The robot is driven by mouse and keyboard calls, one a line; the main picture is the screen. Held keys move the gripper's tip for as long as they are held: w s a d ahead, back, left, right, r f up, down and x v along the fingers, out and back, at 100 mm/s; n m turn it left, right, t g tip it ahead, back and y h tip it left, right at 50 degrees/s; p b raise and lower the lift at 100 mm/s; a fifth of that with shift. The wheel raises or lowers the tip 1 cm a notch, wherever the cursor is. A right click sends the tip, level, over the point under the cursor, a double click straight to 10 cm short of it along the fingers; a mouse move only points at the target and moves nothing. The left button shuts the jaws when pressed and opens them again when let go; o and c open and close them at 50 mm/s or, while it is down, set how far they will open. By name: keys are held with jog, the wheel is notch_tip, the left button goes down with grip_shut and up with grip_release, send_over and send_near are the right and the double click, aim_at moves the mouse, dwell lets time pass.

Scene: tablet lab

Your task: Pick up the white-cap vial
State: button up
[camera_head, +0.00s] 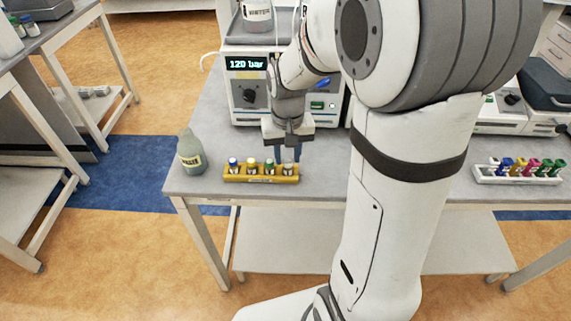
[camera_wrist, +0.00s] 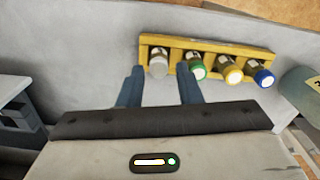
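The white-cap vial (camera_wrist: 158,64) stands in the left-hand slot of a yellow rack (camera_wrist: 232,48) in the wrist view. In the head view the rack (camera_head: 232,178) lies along the table's front edge, and the white-cap vial (camera_head: 287,168) is at its right end. My gripper (camera_wrist: 158,88) is open, its two blue-grey fingers apart and empty. In the wrist view the white cap lies between and just beyond the fingertips. In the head view my gripper (camera_head: 285,156) hangs above the rack's right end. Contact between fingers and vial cannot be told.
Green-cap (camera_wrist: 197,70), yellow-cap (camera_wrist: 233,75) and blue-cap (camera_wrist: 263,77) vials fill the other slots. A grey-green bottle (camera_head: 190,153) stands left of the rack. A machine with a display (camera_head: 247,80) stands behind. Another rack of coloured vials (camera_head: 518,176) is at far right.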

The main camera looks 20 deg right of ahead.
aim_at(288, 162)
notch_tip(288, 162, down, 4)
jog(key=shift+d+r, duration=0.1)
jog(key=shift+r, duration=0.1)
grip_shut()
